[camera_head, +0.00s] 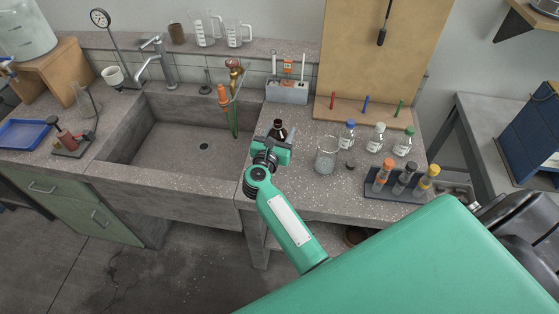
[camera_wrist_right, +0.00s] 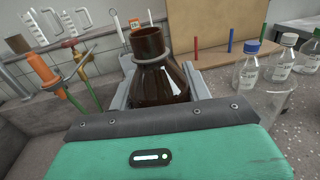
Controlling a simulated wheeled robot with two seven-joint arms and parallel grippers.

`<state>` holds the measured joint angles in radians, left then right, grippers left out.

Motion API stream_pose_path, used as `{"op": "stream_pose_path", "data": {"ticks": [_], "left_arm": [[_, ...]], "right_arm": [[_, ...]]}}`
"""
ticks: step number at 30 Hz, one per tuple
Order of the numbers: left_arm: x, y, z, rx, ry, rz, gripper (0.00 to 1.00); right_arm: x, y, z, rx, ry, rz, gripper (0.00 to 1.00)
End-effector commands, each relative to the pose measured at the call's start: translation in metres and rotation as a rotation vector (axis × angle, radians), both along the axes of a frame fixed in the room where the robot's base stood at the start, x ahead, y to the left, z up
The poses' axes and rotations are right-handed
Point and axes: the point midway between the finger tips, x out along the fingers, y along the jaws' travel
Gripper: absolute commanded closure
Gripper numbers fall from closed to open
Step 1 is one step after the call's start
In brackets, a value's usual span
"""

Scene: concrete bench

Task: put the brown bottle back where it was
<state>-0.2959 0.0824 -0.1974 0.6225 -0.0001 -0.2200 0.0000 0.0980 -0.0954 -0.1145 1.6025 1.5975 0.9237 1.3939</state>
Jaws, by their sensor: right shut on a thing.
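The brown bottle (camera_head: 278,130) shows just beyond my right gripper (camera_head: 272,147) in the head view, near the sink's right edge. My left gripper is not in view.
A glass beaker (camera_head: 326,155) stands right of the gripper. Bottles with blue (camera_head: 347,135), white (camera_head: 376,138) and green (camera_head: 404,142) labels or caps stand farther right, behind a dark tube rack (camera_head: 395,190). The sink (camera_head: 190,150) opens to the left. A grey holder (camera_head: 287,91) stands behind.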

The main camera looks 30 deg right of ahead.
Motion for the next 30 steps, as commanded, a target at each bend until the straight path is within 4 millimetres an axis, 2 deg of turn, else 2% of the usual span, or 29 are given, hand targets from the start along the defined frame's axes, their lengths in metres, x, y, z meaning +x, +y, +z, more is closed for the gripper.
{"op": "stream_pose_path", "data": {"ticks": [1, 6, 14, 24, 30], "left_arm": [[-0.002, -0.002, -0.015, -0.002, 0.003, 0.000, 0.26], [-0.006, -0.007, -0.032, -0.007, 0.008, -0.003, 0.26], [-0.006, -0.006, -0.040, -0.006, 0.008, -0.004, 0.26], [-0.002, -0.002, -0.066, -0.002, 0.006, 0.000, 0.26], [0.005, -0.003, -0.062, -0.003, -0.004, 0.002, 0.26]], "right_arm": [[0.000, 0.000, -0.017, -0.003, 0.000, 0.001, 0.81], [0.000, 0.000, -0.045, -0.003, 0.000, 0.001, 0.81], [0.000, 0.000, -0.058, 0.000, -0.001, 0.001, 0.81], [0.000, 0.000, -0.098, -0.002, -0.001, 0.001, 0.81], [0.000, 0.000, -0.096, 0.000, -0.001, 0.001, 0.81]]}}
